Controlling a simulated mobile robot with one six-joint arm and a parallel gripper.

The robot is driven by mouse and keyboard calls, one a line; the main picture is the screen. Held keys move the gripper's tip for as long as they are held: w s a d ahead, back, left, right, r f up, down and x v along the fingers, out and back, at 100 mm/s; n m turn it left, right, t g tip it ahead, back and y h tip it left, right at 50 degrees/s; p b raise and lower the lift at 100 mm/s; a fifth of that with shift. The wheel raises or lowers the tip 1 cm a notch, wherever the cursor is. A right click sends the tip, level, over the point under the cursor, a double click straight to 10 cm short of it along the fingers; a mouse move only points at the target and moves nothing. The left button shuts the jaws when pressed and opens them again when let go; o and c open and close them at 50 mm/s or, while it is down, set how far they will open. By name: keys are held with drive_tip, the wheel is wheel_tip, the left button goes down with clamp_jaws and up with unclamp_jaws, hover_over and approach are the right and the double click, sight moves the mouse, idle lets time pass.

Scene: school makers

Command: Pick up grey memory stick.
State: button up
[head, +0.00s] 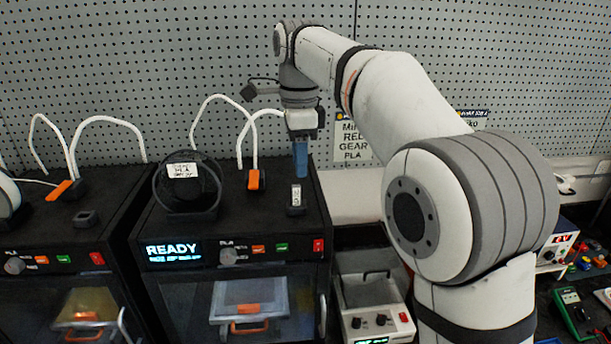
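A small grey stick with a pale front (296,197), which looks like the grey memory stick, stands upright on the black top of the right-hand printer, near its right edge. My gripper (301,172) points straight down above it, with its blue fingers just over the stick's upper end. A small gap seems to show between the fingertips and the stick. The fingers overlap in this view, so I cannot tell whether they are open or shut.
A dark spool (187,186) stands left on the same printer top. An orange clip with white tubes (255,180) is close to my gripper's left. A second printer (60,228) is at the left. A pegboard wall (130,60) is behind.

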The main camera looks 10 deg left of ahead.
sight(296, 185)
drive_tip(key=shift+w+a+r, duration=0.1)
drive_tip(key=shift+a+r, duration=0.1)
drive_tip(key=shift+a, duration=0.2)
drive_tip(key=shift+f, duration=0.25)
drive_tip(key=shift+w+f+p, duration=0.15)
drive_tip(key=shift+f+p, duration=0.45)
drive_tip(key=shift+f, duration=2.95)
drive_tip(key=shift+c, duration=0.5)
clamp_jaws()
